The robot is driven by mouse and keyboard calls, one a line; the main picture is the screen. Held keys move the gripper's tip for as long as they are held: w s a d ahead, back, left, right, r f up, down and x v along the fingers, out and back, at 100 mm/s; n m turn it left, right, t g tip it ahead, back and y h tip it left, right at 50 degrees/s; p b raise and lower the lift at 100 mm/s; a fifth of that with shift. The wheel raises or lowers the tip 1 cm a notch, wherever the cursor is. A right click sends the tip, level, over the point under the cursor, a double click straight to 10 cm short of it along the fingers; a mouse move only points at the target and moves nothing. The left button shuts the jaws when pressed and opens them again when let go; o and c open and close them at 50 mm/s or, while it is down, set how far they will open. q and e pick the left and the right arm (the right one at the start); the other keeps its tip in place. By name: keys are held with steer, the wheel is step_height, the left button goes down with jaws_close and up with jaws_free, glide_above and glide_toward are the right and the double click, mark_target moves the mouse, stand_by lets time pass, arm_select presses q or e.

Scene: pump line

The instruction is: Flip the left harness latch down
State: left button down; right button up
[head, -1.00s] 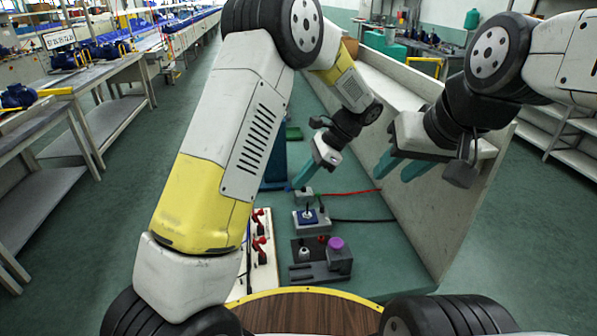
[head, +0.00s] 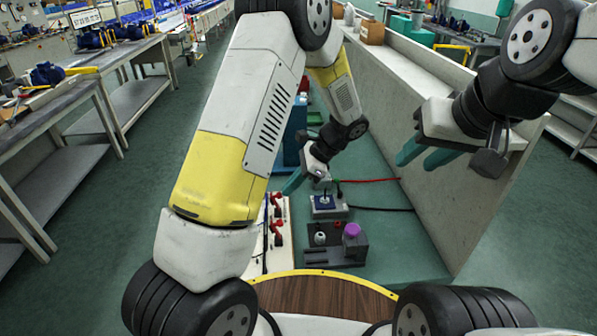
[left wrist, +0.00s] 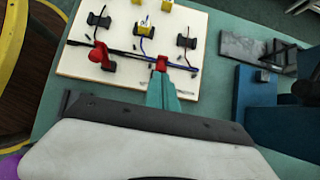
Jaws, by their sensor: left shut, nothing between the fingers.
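The white harness board (head: 284,262) lies on the green bench, partly hidden by my left arm in the head view. It carries two red latches, a far one (head: 277,199) and a near one (head: 277,228), both standing up. In the left wrist view the board (left wrist: 78,68) shows one red latch at the left (left wrist: 99,55) and one at the middle (left wrist: 161,63). My left gripper (head: 290,186) is shut and empty; its teal fingertips (left wrist: 160,78) are close to the middle latch. I cannot tell whether they touch. My right gripper (head: 418,158) is open and empty, away from the board.
A grey fixture with a purple knob (head: 351,230) and a blue-topped box (head: 324,203) stand right of the board.

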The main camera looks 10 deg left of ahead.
arm_select(q)
steer(key=shift+a+r+h, duration=0.1)
steer(key=shift+a+h, duration=0.15)
steer(key=shift+h, duration=0.15)
